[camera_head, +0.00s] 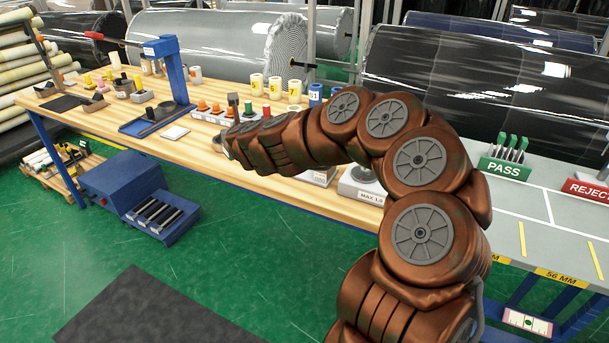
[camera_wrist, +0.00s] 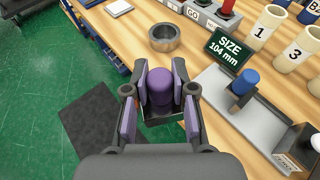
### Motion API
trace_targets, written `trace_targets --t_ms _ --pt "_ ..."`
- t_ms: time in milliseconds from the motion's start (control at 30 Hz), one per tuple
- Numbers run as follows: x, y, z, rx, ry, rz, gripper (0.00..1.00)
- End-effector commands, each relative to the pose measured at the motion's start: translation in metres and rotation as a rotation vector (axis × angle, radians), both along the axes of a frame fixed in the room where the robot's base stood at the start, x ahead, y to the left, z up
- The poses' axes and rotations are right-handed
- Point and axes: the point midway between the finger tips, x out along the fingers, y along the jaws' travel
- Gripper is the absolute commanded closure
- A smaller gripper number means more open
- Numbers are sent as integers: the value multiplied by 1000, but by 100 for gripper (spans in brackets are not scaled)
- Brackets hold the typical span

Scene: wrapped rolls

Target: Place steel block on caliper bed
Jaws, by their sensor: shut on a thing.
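My gripper (camera_wrist: 161,88) is shut on a purple round-topped piece (camera_wrist: 160,86) in the wrist view. Below it shows a dark square base with a pale rim (camera_wrist: 160,115); I cannot tell whether this is the steel block. The caliper bed (camera_wrist: 222,104) is a grey plate to the right, apart from the held piece. In the head view my arm hides the caliper and most of the gripper.
A steel ring (camera_wrist: 165,38) stands on the wooden table beyond the gripper. Numbered cream cups (camera_wrist: 268,26) stand behind the caliper. A blue press (camera_head: 172,75) is farther left. The PASS stand (camera_head: 503,168) is at the right. Green floor lies in front.

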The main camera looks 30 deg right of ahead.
Motion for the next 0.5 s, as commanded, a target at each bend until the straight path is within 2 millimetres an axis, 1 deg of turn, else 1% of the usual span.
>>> trace_targets --t_ms 33,233,367,500 --pt "5 -16 -2 -2 -5 8 100" --pt "18 -56 1 -3 -5 96 100" --pt "20 -83 2 -3 -3 151 100" --pt "18 -110 5 -4 -2 213 100"
